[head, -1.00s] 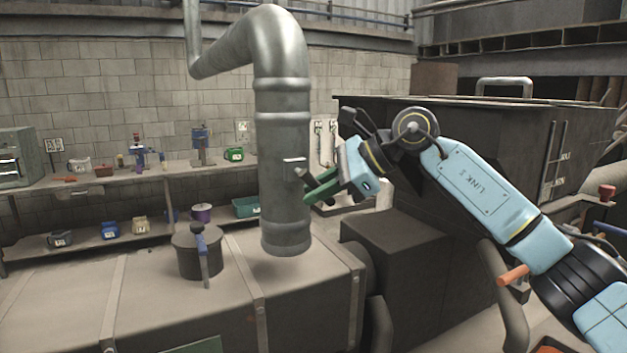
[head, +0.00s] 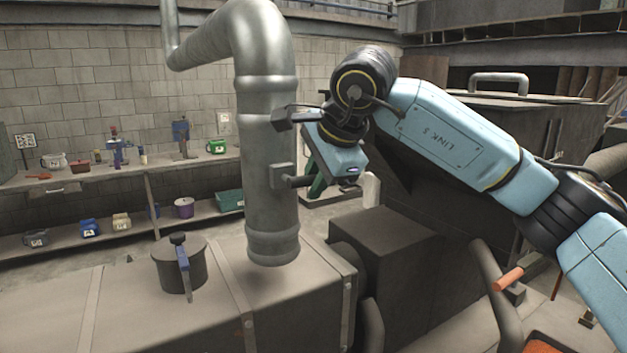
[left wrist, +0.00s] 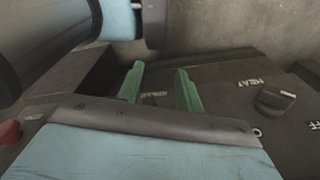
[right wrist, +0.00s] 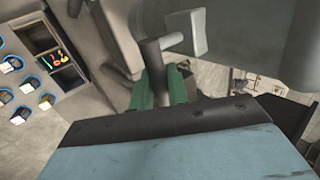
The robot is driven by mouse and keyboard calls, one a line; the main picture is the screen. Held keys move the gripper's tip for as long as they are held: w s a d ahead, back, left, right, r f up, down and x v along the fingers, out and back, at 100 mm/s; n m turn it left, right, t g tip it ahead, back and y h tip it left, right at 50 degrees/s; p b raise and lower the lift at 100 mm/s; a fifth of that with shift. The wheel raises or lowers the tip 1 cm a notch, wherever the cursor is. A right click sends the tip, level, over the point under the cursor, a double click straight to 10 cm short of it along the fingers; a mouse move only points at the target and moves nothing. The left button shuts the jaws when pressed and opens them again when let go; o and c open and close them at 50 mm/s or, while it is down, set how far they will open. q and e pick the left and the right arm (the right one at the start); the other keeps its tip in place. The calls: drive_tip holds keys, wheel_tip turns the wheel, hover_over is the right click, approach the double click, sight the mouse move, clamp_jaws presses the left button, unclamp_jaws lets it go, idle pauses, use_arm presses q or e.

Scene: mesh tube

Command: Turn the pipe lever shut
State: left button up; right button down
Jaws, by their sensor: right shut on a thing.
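The thick grey pipe (head: 268,130) stands upright at the centre of the head view. A small bracket on its right side carries the short dark pipe lever (head: 297,181), which points to the right. My right gripper (head: 316,184) is at the lever's outer end, its green fingers partly hidden by its own body. In the right wrist view, the dark lever handle (right wrist: 155,62) runs down between the green fingers (right wrist: 160,92), which are shut on it. My left gripper (left wrist: 160,85) shows only in the left wrist view, its green fingers apart with nothing between them.
A lidded pot (head: 165,268) with a blue-handled tool stands on the duct left of the pipe. A shelf (head: 75,180) with jugs and tools lines the back wall. A large dark tank is behind my right arm. A dark knob (left wrist: 275,98) is right of the left gripper.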

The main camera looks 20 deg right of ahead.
drive_tip(key=shift+r+h, duration=0.1)
drive_tip(key=shift+h, duration=0.2)
idle(0.4)
drive_tip(key=c, duration=1.4)
unclamp_jaws()
drive_tip(key=shift+r, duration=0.1)
drive_tip(key=b+v, duration=0.2)
drive_tip(key=v, duration=1.1)
drive_tip(key=shift+s, duration=0.1)
